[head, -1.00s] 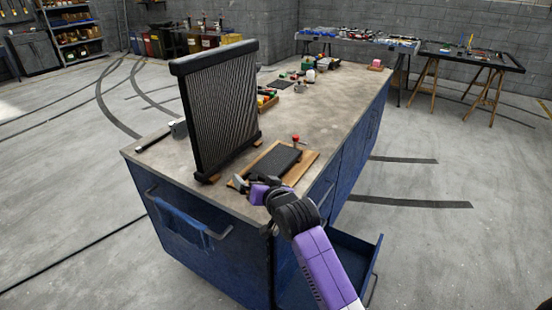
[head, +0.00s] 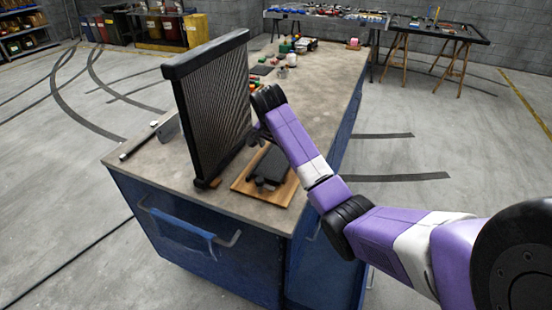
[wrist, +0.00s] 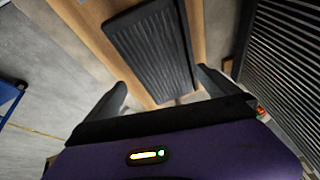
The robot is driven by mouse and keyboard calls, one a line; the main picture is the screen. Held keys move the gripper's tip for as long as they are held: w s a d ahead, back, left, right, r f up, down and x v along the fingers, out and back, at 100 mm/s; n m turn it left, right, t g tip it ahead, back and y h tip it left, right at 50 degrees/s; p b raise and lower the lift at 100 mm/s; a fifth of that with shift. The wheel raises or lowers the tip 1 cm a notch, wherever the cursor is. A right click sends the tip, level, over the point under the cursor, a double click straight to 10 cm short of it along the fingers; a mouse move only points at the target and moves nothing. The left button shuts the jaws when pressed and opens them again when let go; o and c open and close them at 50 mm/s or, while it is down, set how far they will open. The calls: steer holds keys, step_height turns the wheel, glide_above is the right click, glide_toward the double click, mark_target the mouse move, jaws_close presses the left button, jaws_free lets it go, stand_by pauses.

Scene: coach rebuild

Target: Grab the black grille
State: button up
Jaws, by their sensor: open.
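A black ribbed grille (wrist: 152,45) lies flat on a wooden board in the wrist view. In the head view the grille (head: 273,164) is on the board at the near end of the workbench, partly behind my gripper. My gripper (wrist: 160,78) is open and empty, its two fingers apart on either side of the grille's near end. In the head view my gripper (head: 260,135) is above the far side of the board, mostly hidden by my wrist. I cannot tell whether a finger touches the grille.
A tall black-framed radiator (head: 212,110) stands upright left of the wooden board (head: 282,195); its fins (wrist: 285,70) are close on the right in the wrist view. Small parts (head: 290,50) lie farther back on the workbench (head: 150,165). Open floor lies right of the bench.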

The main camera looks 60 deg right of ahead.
mark_target(278, 159)
steer(key=shift+p+x, duration=0.7)
steer(key=shift+x, duration=2.1)
steer(key=shift+w, duration=0.1)
steer(key=c, duration=1.3)
steer(key=shift+r, duration=0.15)
steer(key=shift+c, duration=0.2)
step_height(278, 159, up, 20)
steer(key=shift+b, duration=0.4)
